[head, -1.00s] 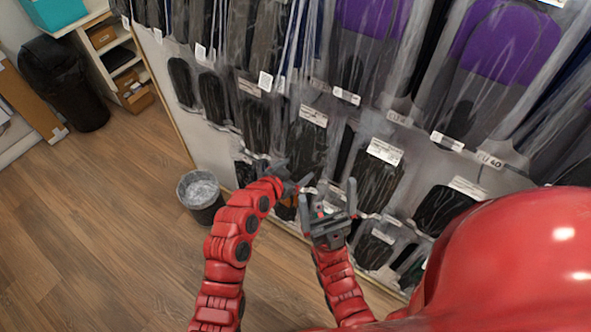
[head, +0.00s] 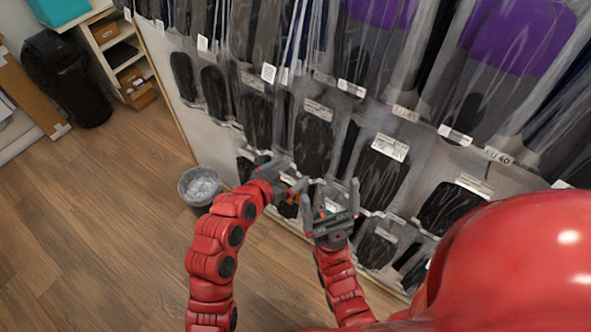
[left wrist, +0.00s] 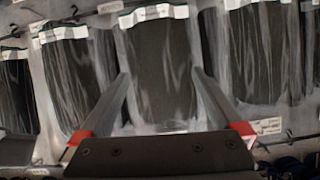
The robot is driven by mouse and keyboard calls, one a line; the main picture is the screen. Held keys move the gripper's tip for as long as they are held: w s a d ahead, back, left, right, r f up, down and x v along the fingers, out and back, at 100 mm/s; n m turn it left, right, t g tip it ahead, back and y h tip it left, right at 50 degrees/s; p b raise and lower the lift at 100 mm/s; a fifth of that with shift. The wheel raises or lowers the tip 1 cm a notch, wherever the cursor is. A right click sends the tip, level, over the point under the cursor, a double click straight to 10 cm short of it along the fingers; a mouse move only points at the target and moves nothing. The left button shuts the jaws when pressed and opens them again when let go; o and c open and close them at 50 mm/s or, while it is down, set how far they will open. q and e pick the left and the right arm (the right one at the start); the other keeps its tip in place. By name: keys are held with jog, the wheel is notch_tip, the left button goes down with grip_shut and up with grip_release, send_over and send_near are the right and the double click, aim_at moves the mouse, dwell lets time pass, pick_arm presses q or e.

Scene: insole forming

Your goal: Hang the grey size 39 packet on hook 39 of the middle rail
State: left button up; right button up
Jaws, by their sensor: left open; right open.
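Grey-black insole packets in clear film hang on the wall rails. In the head view, one packet (head: 313,138) hangs just above my grippers. I cannot tell which packet is the size 39 one. My left gripper (head: 290,174) is open and empty, close in front of the lower packets. In the left wrist view, its spread fingers (left wrist: 160,85) stand in front of a dark packet (left wrist: 160,60) with a white label, with no visible grip on it. My right gripper (head: 335,205) is open and empty, fingers pointing up, to the right of the left one. Hook 39 cannot be made out.
Packets with purple insoles (head: 520,40) hang at the upper right; a rail label (head: 497,155) there reads 40. A waste bin (head: 200,186) stands on the floor at the wall's lower left. A black bin (head: 66,78) and shelves (head: 120,52) stand further left.

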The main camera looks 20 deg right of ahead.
pick_arm(q)
jog(key=p+v, duration=0.4)
jog(key=v, duration=0.7)
jog(key=shift+s+a, duration=0.25)
jog(key=shift+a, duration=0.05)
jog(key=shift+r, duration=0.1)
